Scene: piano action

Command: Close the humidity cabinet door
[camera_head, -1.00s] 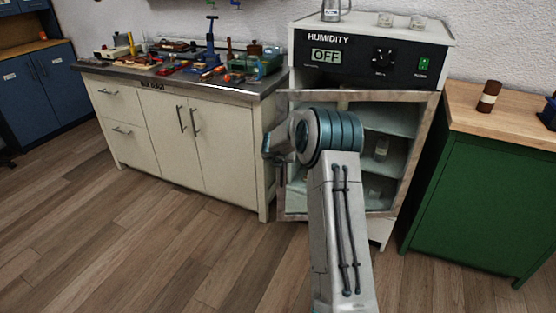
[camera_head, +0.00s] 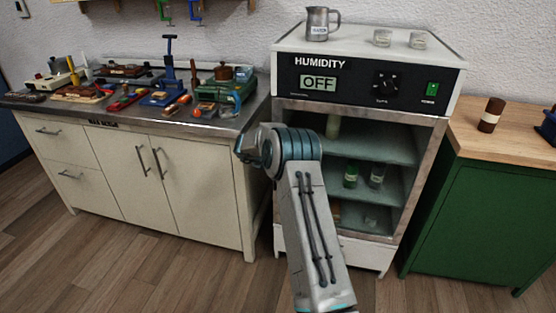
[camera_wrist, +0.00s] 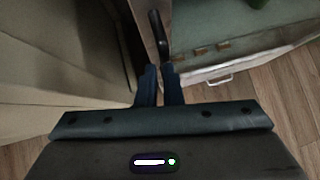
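The humidity cabinet (camera_head: 370,240) stands with its front open in the head view; its shelves show and its display reads OFF. I cannot make out the door panel in the head view; my arm covers the cabinet's left front edge. My gripper (camera_wrist: 159,70) is out at the left side of the opening. In the wrist view its two blue fingers are close together with a thin gap and nothing visible between them. A dark upright handle (camera_wrist: 158,35) shows just beyond the fingertips; whether they touch it is unclear. The teal cabinet interior (camera_wrist: 225,25) lies to the right.
A beige bench (camera_head: 205,180) with tools on top stands close on the left. A green cabinet (camera_head: 475,215) with a wooden top is on the right. A metal pitcher (camera_head: 320,24) and two small jars stand on the humidity cabinet. Floor is clear in front of the bench.

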